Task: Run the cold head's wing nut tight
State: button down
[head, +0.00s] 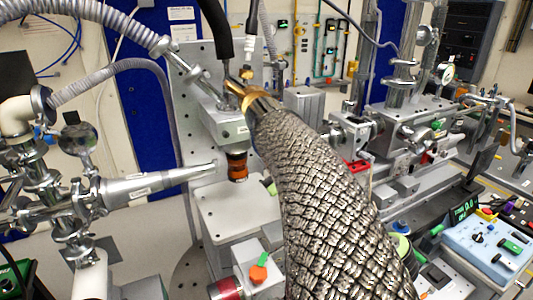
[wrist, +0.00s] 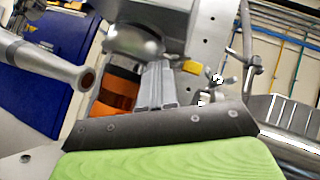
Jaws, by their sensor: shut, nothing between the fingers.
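The wing nut (wrist: 220,84) shows in the wrist view as a small silvery winged piece, right of my fingers and just below a yellow tag. I cannot make it out in the head view. The housing that seems to be the cold head (head: 226,124) is a grey block with an orange-and-black cylinder (head: 237,165) below it. My gripper (wrist: 154,68) has its two grey fingers shut together and empty. In the wrist view they point up in front of the orange cylinder, apart from the wing nut. In the head view the gripper is hidden, apparently behind the braided hose.
A thick braided metal hose (head: 325,195) crosses the middle of the head view. A tapered nozzle (head: 165,180) points in from the left and is close by in the wrist view (wrist: 50,62). A grey plate (head: 235,205) lies below the cylinder. Beamline hardware (head: 405,125) fills the right.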

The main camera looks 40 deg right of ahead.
jog(key=shift+s+a+r, duration=0.1)
jog(key=shift+s+a, duration=0.05)
